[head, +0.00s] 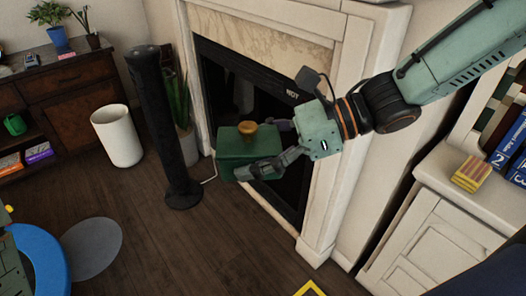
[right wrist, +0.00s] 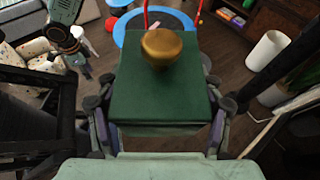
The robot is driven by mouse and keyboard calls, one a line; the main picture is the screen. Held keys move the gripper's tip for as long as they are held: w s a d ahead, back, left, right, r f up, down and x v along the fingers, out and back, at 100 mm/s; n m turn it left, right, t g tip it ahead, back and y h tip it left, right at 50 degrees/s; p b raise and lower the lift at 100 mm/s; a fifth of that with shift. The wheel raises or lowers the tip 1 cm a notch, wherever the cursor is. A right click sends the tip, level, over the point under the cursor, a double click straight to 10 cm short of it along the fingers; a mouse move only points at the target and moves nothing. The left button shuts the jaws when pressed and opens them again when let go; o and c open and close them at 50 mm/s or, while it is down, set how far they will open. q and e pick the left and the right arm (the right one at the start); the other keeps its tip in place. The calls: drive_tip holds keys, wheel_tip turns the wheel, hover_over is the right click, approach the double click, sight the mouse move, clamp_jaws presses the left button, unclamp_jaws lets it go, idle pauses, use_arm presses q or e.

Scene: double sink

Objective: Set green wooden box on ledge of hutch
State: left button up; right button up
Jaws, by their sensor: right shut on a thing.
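A green box (head: 236,147) with a rounded golden-brown knob on its lid is held in the air in front of the fireplace in the head view. My right gripper (head: 262,150) is shut on it, with fingers along its sides. In the right wrist view, the box (right wrist: 160,95) sits between the fingers, knob toward the camera. The white cabinet with shelves at the right, which looks like the hutch, has a flat ledge (head: 480,205), well apart from the box. My left gripper (right wrist: 80,62) seems to show small at the left of the right wrist view; its fingers are unclear.
A striped yellow-red block (head: 471,174) and blue books (head: 510,140) stand on the ledge, with bare surface in front. The white fireplace surround (head: 340,130) is close to my right arm. A black tower (head: 160,120), white bin (head: 118,137) and dark cabinet (head: 70,95) stand at the left.

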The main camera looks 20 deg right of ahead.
drive_tip(key=shift+s+a+r+n+g, duration=0.15)
drive_tip(key=shift+a+r+n+g, duration=0.25)
drive_tip(key=shift+a+g, duration=0.15)
drive_tip(key=f+n+g, duration=0.1)
drive_tip(key=w+a+f+n+g, duration=0.1)
drive_tip(key=g, duration=0.1)
drive_tip(key=f+n+g, duration=0.1)
drive_tip(key=n, duration=0.1)
drive_tip(key=shift+w+a+f+g, duration=0.3)
drive_tip(key=shift+w+a+g, duration=0.05)
drive_tip(key=shift+w+a, duration=0.05)
drive_tip(key=w+a+f+n+g+h, duration=0.3)
drive_tip(key=f+n+g, duration=0.3)
drive_tip(key=n+g, duration=0.2)
drive_tip(key=shift+f+h, duration=0.2)
drive_tip(key=shift+h, duration=0.4)
drive_tip(key=shift+a+r, duration=0.1)
drive_tip(key=shift+s+d+r+m+t+y, duration=0.6)
drive_tip(key=shift+r+m+t+y, duration=0.2)
drive_tip(key=shift+r+m+t, duration=0.5)
drive_tip(key=shift+s+d+r+m+t+y, duration=0.55)
drive_tip(key=shift+r+m+t+y, duration=0.35)
drive_tip(key=shift+m+t, duration=0.65)
drive_tip(key=shift+s+d+r+m+t+y, duration=0.6)
drive_tip(key=shift+r+m+t+y, duration=0.1)
drive_tip(key=shift+r+m+t, duration=0.65)
drive_tip(key=shift+f, duration=0.1)
drive_tip(key=shift+w, duration=0.1)
